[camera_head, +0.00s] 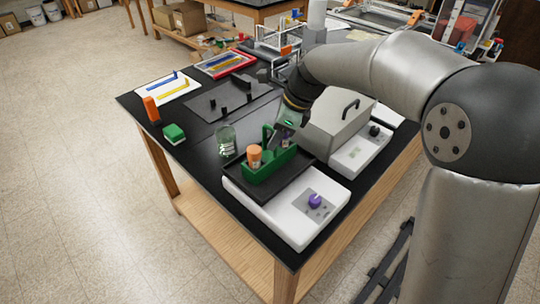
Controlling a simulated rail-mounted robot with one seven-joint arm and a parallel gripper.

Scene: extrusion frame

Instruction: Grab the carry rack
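The carry rack (263,175) is a green holder with an upright green part, standing on a dark tray (243,192) on top of a white device (269,214) at the front of the bench. An orange-capped item (254,156) sits in the rack's left end. My gripper (281,133) comes down from the upper right, at the rack's upright part. Its fingers are small and overlap the rack in the picture, so I cannot tell whether they touch it or are closed.
A clear beaker (227,142) stands just left of the rack. A grey lidded box (336,123) on a white device stands close on the right. A green block (174,134) and an orange object (152,110) are near the bench's left edge.

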